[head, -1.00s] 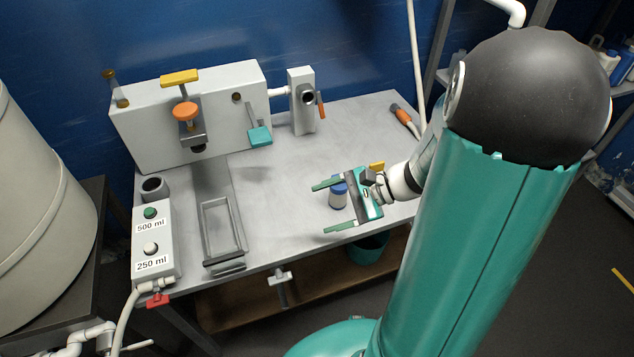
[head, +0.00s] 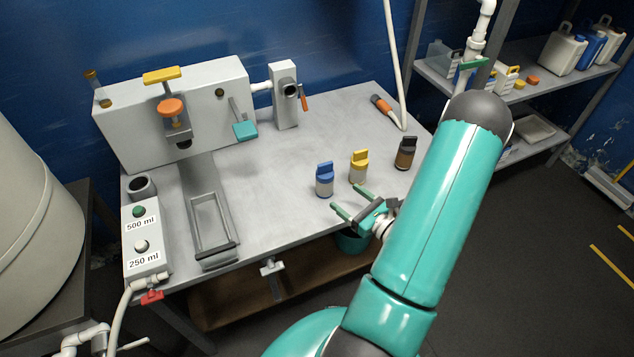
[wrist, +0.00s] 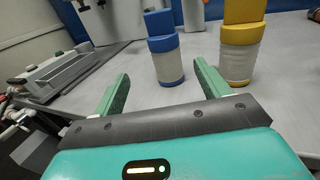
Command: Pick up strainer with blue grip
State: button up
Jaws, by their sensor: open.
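The strainer with the blue grip (head: 324,179) stands upright on the grey table, a pale cylinder under a blue top. My gripper (head: 346,198) is open and empty at the table's front edge, just in front of and to the right of it in the head view. In the wrist view the blue-grip strainer (wrist: 163,52) stands ahead, in line with the gap between my two green fingers (wrist: 160,88). It looks beyond the fingertips, not between them. A similar strainer with a yellow grip (head: 359,166) stands to its right, also in the wrist view (wrist: 240,50).
A third strainer with a dark grip (head: 405,153) stands further right. A grey machine (head: 175,115) with levers is at the back left. A metal frame (head: 211,229) and a button box (head: 145,238) are on the left. The table's middle is clear.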

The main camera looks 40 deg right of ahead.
aim_at(330, 183)
jog(key=w, duration=0.7)
jog(key=shift+w, duration=0.25)
jog(key=w, duration=0.5)
jog(key=shift+w+d+r, duration=0.1)
jog(key=shift+w+d, duration=0.05)
jog(key=c, duration=1.2)
jog(key=shift+o, duration=0.2)
jog(key=shift+r, duration=0.2)
